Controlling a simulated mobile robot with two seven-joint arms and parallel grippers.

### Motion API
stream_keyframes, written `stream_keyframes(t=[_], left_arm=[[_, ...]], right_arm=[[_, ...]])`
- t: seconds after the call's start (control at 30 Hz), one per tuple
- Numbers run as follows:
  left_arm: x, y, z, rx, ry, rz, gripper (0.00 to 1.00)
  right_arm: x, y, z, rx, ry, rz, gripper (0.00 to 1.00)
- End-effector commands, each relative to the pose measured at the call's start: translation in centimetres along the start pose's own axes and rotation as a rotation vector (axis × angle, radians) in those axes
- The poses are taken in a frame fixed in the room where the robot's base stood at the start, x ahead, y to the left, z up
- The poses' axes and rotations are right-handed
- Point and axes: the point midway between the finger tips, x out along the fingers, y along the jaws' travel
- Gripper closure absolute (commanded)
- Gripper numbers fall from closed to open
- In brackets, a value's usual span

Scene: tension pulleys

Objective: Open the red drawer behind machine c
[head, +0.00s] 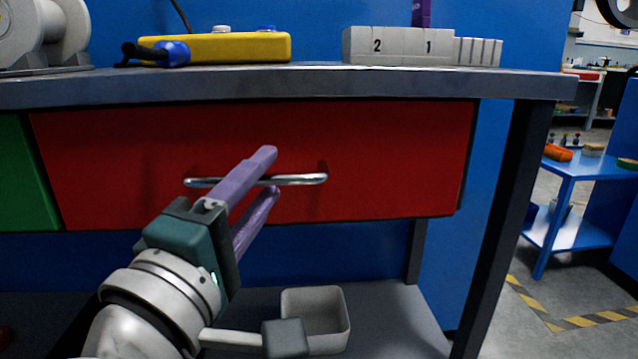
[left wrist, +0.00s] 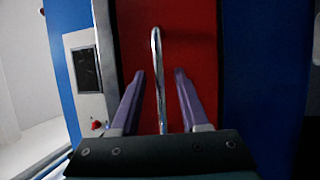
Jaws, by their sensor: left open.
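The red drawer (head: 390,150) sits under the grey workbench top and looks closed. Its silver bar handle (head: 305,179) runs level across the middle of its front. My left gripper (head: 268,170) reaches in from the lower left with purple fingers, one above and one below the handle in the head view. In the left wrist view the handle (left wrist: 157,70) passes between the two open fingers (left wrist: 160,75), with a gap on each side, in front of the red drawer front (left wrist: 190,45). The part of the handle behind the upper finger is hidden. My right gripper is not seen.
A green drawer (head: 25,175) is left of the red one. On the workbench (head: 320,82) are a yellow control box (head: 225,46) and grey numbered blocks (head: 395,46). A grey bin (head: 335,312) stands on the shelf below. A dark table leg (head: 510,200) is at right.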

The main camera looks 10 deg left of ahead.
Motion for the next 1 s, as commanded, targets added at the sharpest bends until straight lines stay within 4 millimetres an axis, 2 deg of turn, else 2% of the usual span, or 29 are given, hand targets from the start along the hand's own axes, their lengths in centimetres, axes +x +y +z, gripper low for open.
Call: stream_keyframes(t=[0.13,0.4,0.8,1.0], left_arm=[[1.14,-0.03,-0.02,0.0,0.001,0.0,0.55],[1.31,0.0,0.0,0.001,0.0,-0.001,0.55],[1.28,0.0,0.0,0.001,0.0,-0.001,0.99],[1.28,0.0,0.0,0.001,0.0,-0.001,1.0]], right_arm=[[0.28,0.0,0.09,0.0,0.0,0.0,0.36],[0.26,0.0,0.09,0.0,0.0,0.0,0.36],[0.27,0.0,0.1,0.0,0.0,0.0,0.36],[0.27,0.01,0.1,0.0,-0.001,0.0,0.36]])
